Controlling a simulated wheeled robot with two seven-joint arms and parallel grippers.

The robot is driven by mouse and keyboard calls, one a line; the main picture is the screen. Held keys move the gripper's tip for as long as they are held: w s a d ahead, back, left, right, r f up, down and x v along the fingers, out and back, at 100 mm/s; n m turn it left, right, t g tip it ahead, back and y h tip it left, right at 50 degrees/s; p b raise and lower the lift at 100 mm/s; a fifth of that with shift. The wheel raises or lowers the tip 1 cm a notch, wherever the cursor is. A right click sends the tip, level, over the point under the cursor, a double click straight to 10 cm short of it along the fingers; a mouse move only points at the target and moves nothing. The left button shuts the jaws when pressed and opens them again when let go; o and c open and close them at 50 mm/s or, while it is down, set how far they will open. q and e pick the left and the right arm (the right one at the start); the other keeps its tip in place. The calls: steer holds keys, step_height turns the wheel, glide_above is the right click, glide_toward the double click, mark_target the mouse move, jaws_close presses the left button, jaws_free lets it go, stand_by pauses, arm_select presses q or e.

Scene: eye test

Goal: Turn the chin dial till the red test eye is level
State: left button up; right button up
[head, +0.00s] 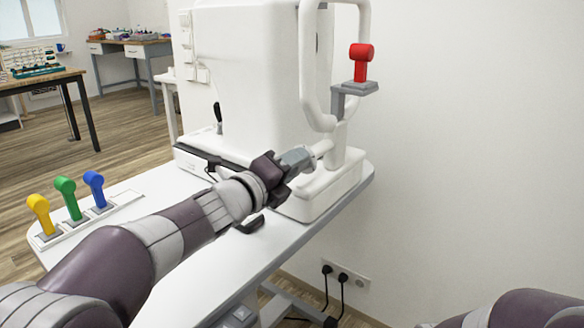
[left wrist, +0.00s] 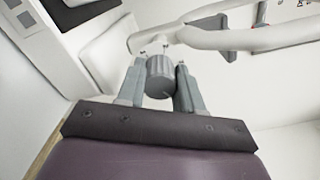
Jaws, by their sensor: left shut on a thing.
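The red test eye (head: 361,62) stands upright on a small grey plate (head: 355,88) on the chin rest side of the white eye-test machine (head: 250,75). My left gripper (head: 312,153) reaches to the chin rest post. In the left wrist view, the grey ribbed chin dial (left wrist: 160,76) sits between the two fingers of my left gripper (left wrist: 160,90), which are shut on it. In the head view the fingers mostly hide the dial. Part of my right arm shows at the bottom right; its gripper is out of view.
Yellow (head: 39,213), green (head: 67,198) and blue (head: 95,188) test eyes stand on a white strip at the left of the white table (head: 185,290). White chin rest tubes (head: 308,70) rise above my gripper. A wall socket (head: 345,278) with black plugs is at the right.

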arm_select(q)
steer(key=o, duration=1)
steer(key=shift+o, duration=0.2)
steer(key=p+v, duration=0.2)
steer(key=v, duration=1)
steer(key=shift+s+a, duration=0.2)
steer(key=shift+s, duration=0.1)
